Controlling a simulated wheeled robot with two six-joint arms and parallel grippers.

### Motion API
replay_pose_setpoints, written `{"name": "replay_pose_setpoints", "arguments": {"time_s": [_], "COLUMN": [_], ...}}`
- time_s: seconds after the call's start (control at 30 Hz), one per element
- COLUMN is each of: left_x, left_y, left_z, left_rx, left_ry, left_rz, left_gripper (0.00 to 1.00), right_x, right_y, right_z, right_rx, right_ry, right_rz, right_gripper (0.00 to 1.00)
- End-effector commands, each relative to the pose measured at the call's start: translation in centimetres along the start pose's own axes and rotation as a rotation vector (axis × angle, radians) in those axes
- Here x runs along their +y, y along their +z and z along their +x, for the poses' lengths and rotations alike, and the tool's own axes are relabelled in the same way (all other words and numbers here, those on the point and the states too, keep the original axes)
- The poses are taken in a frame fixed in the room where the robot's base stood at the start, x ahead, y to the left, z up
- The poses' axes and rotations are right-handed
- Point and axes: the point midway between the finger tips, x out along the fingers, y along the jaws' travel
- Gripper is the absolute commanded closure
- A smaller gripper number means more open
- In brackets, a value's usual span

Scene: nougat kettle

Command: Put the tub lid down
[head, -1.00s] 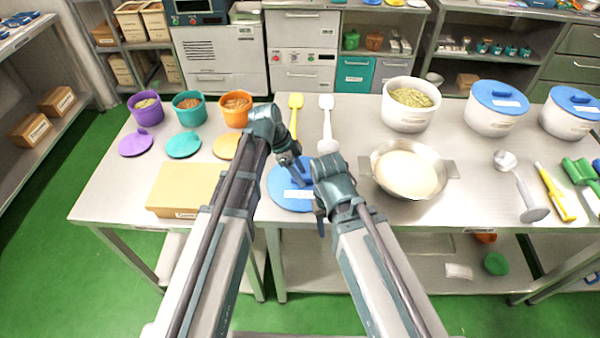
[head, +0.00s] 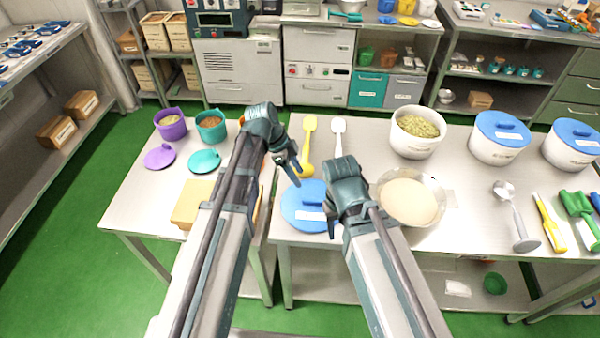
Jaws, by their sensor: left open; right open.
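The blue tub lid (head: 293,214) lies flat on the steel table, handle up, with a white label. My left gripper (head: 292,174) is open and empty, just behind the lid's upper-left edge, apart from the handle. My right gripper (head: 331,222) is open at the lid's right edge; its arm hides part of that edge, and I cannot tell whether it touches. The open white tub (head: 413,146) with green nuts stands at the back, right of the lid.
A steel bowl of cream (head: 408,202) sits close right of my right gripper. A yellow spatula (head: 308,150) and a white spatula (head: 338,140) lie behind the lid. Two blue-lidded tubs (head: 497,150) (head: 568,155) stand at the right. A cardboard box (head: 190,205) is left.

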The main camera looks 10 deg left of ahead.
Motion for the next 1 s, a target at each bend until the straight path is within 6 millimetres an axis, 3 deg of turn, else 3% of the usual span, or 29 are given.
{"name": "replay_pose_setpoints", "arguments": {"time_s": [0.17, 0.5, 0.63, 0.8, 1.0], "left_x": [1.3, 11.4, 14.3, 16.3, 16.8], "left_y": [-0.3, -1.3, -1.1, -0.8, -0.6], "left_z": [0.5, 2.3, 2.3, 2.1, 2.0], "left_rx": [-0.027, -0.309, -0.389, -0.44, -0.452], "left_ry": [0.01, -0.059, -0.151, -0.251, -0.292], "left_rz": [-0.063, -0.726, -0.957, -1.146, -1.217], "left_gripper": [0.46, 0.46, 0.46, 0.46, 0.46], "right_x": [0.0, 0.0, 0.0, 0.0, 0.0], "right_y": [0.0, 0.0, 0.0, 0.0, 0.0], "right_z": [0.1, 0.1, 0.1, 0.1, 0.1], "right_rx": [0.0, 0.0, 0.0, 0.0, 0.0], "right_ry": [0.0, 0.0, 0.0, 0.0, 0.0], "right_rz": [0.0, 0.0, 0.0, 0.0, 0.0], "right_gripper": [0.5, 0.5, 0.5, 0.5, 0.5]}}
